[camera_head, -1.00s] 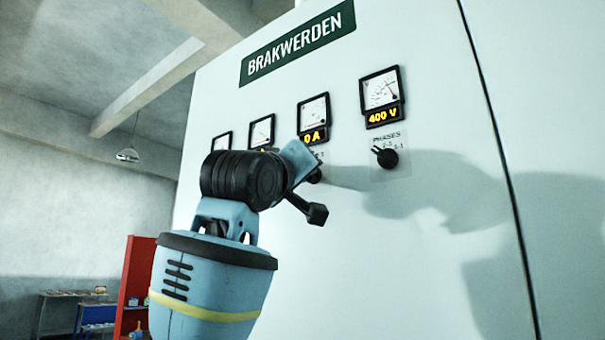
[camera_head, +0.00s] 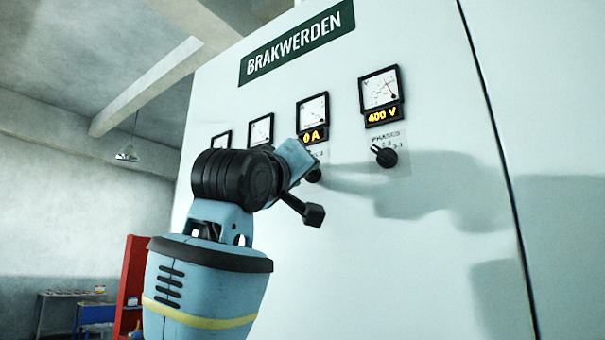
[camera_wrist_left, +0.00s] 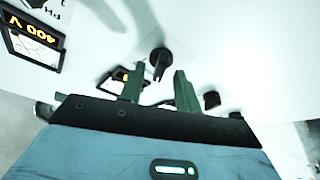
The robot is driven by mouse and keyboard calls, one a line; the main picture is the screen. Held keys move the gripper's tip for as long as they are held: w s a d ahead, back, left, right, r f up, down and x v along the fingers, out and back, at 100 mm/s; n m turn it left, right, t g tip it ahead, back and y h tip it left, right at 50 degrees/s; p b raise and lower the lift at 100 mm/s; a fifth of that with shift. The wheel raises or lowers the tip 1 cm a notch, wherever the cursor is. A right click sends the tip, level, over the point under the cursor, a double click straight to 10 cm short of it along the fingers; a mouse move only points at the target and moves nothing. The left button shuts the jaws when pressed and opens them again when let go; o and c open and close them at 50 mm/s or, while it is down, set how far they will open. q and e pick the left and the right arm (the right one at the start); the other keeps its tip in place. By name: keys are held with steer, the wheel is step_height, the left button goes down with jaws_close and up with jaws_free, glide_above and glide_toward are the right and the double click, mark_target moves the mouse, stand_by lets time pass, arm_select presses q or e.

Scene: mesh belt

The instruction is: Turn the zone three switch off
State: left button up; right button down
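A black rotary switch (camera_wrist_left: 159,60) sits on the pale cabinet front, just ahead of and between my left fingertips in the left wrist view. In the head view it shows partly behind the gripper (camera_head: 313,175), below the meter reading 0 A. My left gripper (camera_wrist_left: 158,78) has its two green fingers apart with nothing held; I cannot tell if a finger touches the switch. In the head view its blue body (camera_head: 295,158) faces the cabinet and its fingertips are hidden. No zone three label can be read. My right gripper is not in view.
The PHASES knob (camera_head: 385,157) sits right of the gripper, below the 400 V meter (camera_head: 381,96). Another black knob (camera_wrist_left: 211,99) shows in the left wrist view. Two more meters are farther left. The cabinet (camera_head: 430,270) is bare below. A red shelf (camera_head: 130,280) stands behind.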

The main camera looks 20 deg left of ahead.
arm_select(q)
steer(key=v, duration=0.6)
steer(key=shift+s+f, duration=0.15)
steer(key=shift+s, duration=0.05)
